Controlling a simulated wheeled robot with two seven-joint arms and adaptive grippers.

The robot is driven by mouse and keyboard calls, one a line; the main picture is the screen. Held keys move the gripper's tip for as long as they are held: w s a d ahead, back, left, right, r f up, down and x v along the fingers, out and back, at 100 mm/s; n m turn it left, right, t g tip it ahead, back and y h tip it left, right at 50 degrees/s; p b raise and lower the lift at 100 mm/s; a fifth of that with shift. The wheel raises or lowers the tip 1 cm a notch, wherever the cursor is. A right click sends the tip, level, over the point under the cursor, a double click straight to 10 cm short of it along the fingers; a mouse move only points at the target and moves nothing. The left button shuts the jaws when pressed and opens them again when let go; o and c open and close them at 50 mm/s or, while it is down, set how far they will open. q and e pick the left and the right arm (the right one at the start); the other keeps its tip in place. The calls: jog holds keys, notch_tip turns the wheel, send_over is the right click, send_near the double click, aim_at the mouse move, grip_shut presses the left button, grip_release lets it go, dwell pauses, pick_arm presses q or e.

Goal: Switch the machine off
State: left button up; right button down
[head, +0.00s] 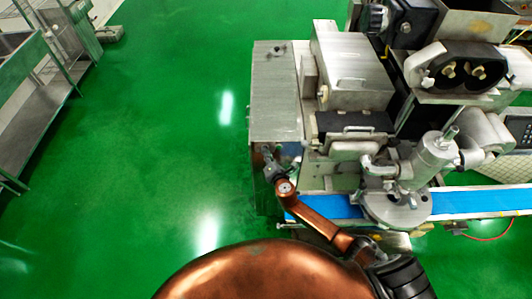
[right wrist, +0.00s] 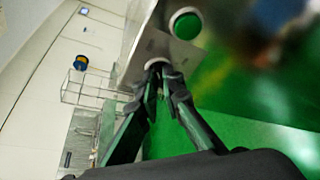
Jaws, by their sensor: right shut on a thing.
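The encrusting machine (head: 350,70) stands on the right side of the head view. My right gripper (head: 268,160) reaches to the machine's near left corner, beside a small metal panel. In the right wrist view a metal control panel (right wrist: 165,45) carries a round green button (right wrist: 187,25). Below the button, the fingertips of my right gripper (right wrist: 155,78) are closed around a small pale knob (right wrist: 155,64) on the panel. The fingers hide most of the knob, so its setting cannot be read. My left gripper is not in view.
A blue conveyor belt (head: 470,201) runs rightward from the machine's near side. A metal shelf table (head: 35,110) stands at the far left. The green floor (head: 150,130) between them is clear. A wire rack (right wrist: 90,90) shows in the right wrist view.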

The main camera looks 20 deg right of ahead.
jog(key=c, duration=2.1)
grip_release()
jog(key=shift+a, duration=0.1)
jog(key=shift+s, duration=0.15)
jog(key=v, duration=1.1)
jog(key=shift+s+r, duration=0.1)
jog(key=shift+s, duration=0.2)
